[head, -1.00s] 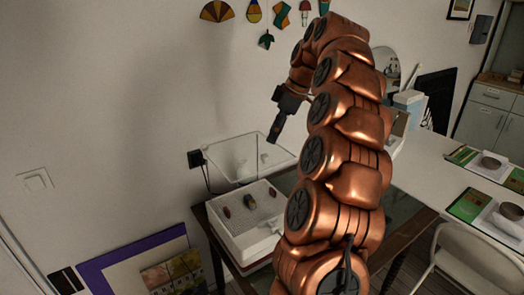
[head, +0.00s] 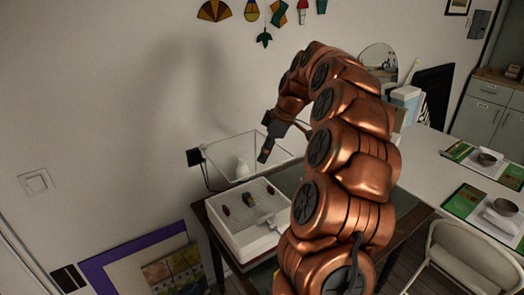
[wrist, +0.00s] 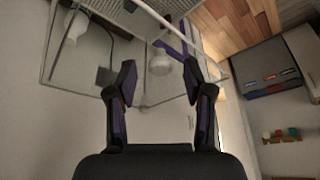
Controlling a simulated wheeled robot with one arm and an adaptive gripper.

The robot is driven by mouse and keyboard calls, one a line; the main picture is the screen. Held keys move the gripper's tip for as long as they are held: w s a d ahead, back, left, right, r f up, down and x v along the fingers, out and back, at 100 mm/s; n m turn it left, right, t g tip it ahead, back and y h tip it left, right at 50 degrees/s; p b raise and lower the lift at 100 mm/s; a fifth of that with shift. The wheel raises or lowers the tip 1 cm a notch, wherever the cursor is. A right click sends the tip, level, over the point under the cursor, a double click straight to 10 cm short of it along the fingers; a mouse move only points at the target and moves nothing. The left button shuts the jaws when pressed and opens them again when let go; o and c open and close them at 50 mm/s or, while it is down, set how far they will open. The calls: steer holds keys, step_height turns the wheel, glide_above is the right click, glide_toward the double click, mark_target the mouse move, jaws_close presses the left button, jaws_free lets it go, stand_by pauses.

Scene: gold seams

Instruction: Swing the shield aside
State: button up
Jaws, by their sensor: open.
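The clear shield (head: 222,158), a see-through panel with a pale rim, stands tilted at the back of the white grinder tray (head: 232,228) in the head view. My gripper (head: 263,157) points down in front of the shield's upper right part. In the wrist view my gripper (wrist: 159,82) is open, with its two dark fingers apart and nothing held. A clear panel with a thin edge, likely the shield (wrist: 68,62), lies ahead of and to the left of the fingers. I cannot tell whether a finger touches it.
A small white bottle (head: 242,169) shows through the shield. Several coloured pieces lie in the tray. A black wall socket (head: 194,157) with a cord is at the left. A purple-framed board (head: 95,270) leans below. A white table (head: 425,165) with booklets and bowls stands right.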

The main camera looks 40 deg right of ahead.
steer(key=shift+f, duration=0.15)
steer(key=shift+c, duration=0.5)
jaws_close()
